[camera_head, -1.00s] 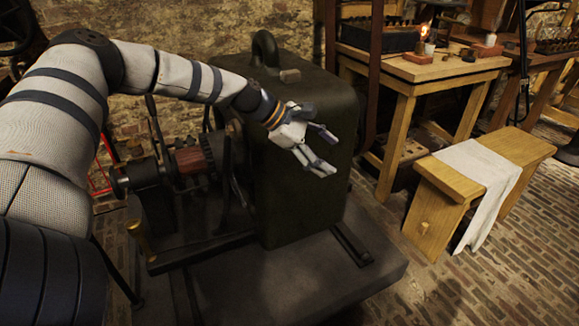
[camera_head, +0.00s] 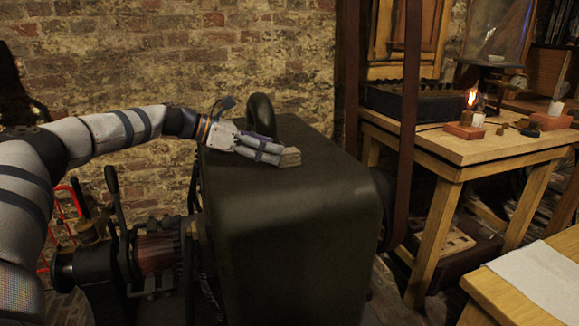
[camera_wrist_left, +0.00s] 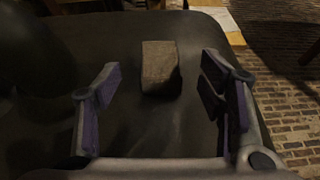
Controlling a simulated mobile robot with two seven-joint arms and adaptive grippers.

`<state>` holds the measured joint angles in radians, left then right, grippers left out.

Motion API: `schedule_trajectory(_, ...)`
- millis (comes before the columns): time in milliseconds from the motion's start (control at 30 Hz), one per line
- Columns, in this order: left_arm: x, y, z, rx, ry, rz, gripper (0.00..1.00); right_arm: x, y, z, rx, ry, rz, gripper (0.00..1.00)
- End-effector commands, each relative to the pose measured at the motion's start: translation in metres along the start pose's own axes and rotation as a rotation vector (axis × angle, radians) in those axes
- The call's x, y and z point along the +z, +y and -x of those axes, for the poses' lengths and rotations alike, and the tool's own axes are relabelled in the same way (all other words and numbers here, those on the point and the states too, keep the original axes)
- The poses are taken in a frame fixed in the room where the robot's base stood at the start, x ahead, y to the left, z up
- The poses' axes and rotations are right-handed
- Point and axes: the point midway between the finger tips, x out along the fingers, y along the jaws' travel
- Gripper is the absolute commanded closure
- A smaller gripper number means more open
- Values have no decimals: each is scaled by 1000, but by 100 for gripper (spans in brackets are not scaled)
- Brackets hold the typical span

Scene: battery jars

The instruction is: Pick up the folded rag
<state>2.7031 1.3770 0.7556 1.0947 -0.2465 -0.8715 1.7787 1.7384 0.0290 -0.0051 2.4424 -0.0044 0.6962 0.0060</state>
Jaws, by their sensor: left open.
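The folded rag (camera_head: 290,157) is a small grey-brown block lying on top of the dark green metal casing (camera_head: 300,205). In the left wrist view the rag (camera_wrist_left: 160,66) lies ahead, centred between the two fingertips with a gap on each side. My left gripper (camera_head: 266,151) is above the casing top, low and close to the rag. Its fingers (camera_wrist_left: 160,84) are open and empty, with purple pads facing inward. From the head view I cannot tell how far the fingertips reach along the rag. My right gripper is out of view.
A black arched handle (camera_head: 261,117) rises from the casing just behind my left gripper. A wooden table (camera_head: 470,146) with a burning flame (camera_head: 473,97) stands to the right. A bench (camera_head: 520,305) with a white cloth (camera_head: 545,278) is at lower right. The casing's front top is clear.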

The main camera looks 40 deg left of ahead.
Motion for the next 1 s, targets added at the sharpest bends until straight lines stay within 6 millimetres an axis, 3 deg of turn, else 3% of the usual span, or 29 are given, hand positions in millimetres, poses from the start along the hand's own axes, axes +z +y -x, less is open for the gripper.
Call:
schedule_trajectory(300, 0, -4, -53, 1, 3, 0, 37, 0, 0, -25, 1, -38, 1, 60)
schedule_trajectory(533, 5, -4, -55, 2, -4, -1, 37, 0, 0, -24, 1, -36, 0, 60)
schedule_trajectory(567, 5, -4, -55, 2, -4, -1, 39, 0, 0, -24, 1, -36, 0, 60)
schedule_trajectory(767, 5, -4, -55, 2, -3, -1, 84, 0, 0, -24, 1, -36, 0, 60)
schedule_trajectory(1000, 4, -4, -55, 2, -3, -1, 84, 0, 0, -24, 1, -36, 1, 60)
